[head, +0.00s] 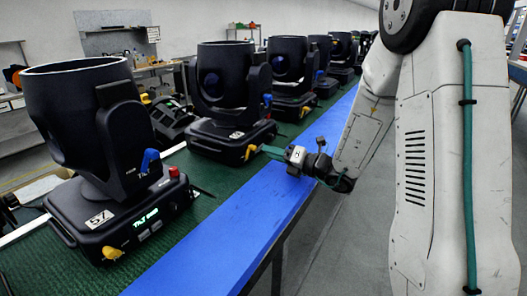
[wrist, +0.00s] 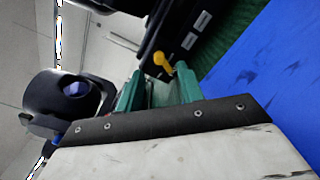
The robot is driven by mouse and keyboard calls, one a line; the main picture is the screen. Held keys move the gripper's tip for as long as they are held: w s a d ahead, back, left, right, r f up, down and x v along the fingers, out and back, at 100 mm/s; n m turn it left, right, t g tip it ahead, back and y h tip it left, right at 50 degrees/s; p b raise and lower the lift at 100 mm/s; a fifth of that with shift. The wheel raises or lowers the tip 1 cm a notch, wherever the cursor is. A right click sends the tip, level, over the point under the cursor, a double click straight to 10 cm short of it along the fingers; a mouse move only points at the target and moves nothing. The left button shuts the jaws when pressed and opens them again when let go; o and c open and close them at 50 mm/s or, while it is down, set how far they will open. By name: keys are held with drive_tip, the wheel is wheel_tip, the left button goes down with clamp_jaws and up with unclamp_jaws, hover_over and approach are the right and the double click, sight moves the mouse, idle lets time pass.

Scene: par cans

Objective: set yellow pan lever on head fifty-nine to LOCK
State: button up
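In the head view a black moving-head light (head: 222,85) stands second in the row, its base toward my gripper. The number on its base label (head: 237,135) is too small to read surely. A yellow lever (head: 249,152) sits low on its base. My gripper (head: 273,151) is open and empty, its green fingers pointing at that base, near the lever. In the wrist view the yellow lever (wrist: 162,62) is just ahead of and between the finger tips (wrist: 160,85), with no contact visible. Light plates (wrist: 188,41) beside it are unreadable, so I cannot tell the lever's setting.
The nearest light (head: 85,130) is labelled 57 and has its own yellow lever (head: 112,252), a blue lever (head: 150,160) and a red knob. More lights recede behind. All stand on a green mat (head: 190,228) with a clear blue bench edge (head: 235,225).

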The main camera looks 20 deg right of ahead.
drive_tip(key=shift+v, duration=1.45)
drive_tip(key=s+a+r+n+g+y, duration=0.1)
drive_tip(key=s+a+r+n+g, duration=0.2)
drive_tip(key=s+a+n+g, duration=0.65)
drive_tip(key=s+a+r+n+g+y, duration=0.1)
drive_tip(key=s+a+r+n+g, duration=0.4)
drive_tip(key=s+n, duration=0.55)
drive_tip(key=s+d+n+h, duration=0.4)
drive_tip(key=s+n+h, duration=0.2)
drive_tip(key=n, duration=0.3)
drive_tip(key=s+d+n+t+h, duration=0.1)
drive_tip(key=s+d+n+h, duration=0.4)
drive_tip(key=n, duration=0.4)
drive_tip(key=shift+s+f+n+h, duration=0.35)
drive_tip(key=shift+s+h, duration=0.45)
drive_tip(key=shift+s, duration=0.45)
